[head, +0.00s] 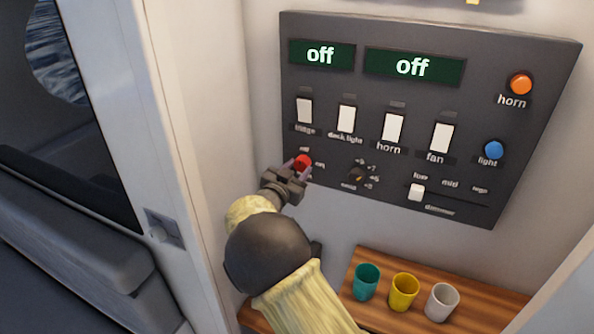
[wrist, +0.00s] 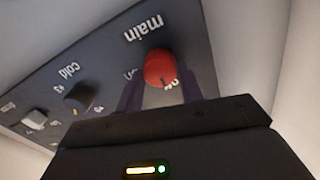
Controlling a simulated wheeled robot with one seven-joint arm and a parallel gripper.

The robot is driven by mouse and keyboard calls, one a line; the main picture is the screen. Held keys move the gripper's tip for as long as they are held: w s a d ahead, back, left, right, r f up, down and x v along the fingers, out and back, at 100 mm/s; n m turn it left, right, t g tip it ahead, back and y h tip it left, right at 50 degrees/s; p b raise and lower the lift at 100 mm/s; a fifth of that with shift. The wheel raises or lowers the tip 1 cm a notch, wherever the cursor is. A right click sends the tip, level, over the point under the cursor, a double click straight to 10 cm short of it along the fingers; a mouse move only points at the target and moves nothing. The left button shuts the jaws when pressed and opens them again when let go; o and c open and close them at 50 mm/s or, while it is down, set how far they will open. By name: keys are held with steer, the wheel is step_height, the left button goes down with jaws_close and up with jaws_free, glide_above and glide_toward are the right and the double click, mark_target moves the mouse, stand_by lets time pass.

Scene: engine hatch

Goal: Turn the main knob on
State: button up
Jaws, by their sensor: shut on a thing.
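The main knob (head: 303,162) is a red round knob at the lower left of the dark control panel (head: 330,110). It also shows in the wrist view (wrist: 160,68), between my gripper's two fingers, under the upside-down word "main". A small dark mark shows on its lower edge in the wrist view. In the head view the labels "off" and "on" are near the knob. My gripper (head: 298,170) is at the knob and shut on it. Both displays at the panel's top read "off".
A dark "cold" knob (head: 357,178) sits right of the main knob. White switches (head: 347,118) are above it, and a white slider (head: 416,192) is lower right. Teal (head: 367,281), yellow (head: 404,291) and grey (head: 441,301) cups stand on a wooden shelf (head: 480,300) below.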

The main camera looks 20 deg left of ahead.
steer(key=shift+f+b, duration=0.1)
steer(key=shift+b, duration=0.3)
steer(key=m+b, duration=0.1)
steer(key=b, duration=0.1)
steer(key=m+b, duration=0.1)
steer(key=b, duration=0.1)
steer(key=shift+d+f+m, duration=0.1)
steer(key=shift+f+m, duration=0.1)
steer(key=shift+m, duration=0.2)
steer(key=m+b, duration=0.5)
steer(key=b, duration=0.2)
steer(key=m+b, duration=0.6)
steer(key=b, duration=0.2)
steer(key=m+b, duration=0.3)
steer(key=shift+r+m+y+b, duration=0.15)
steer(key=shift+m+y+b, duration=0.15)
steer(key=o, duration=1)
steer(key=shift+r, duration=0.1)
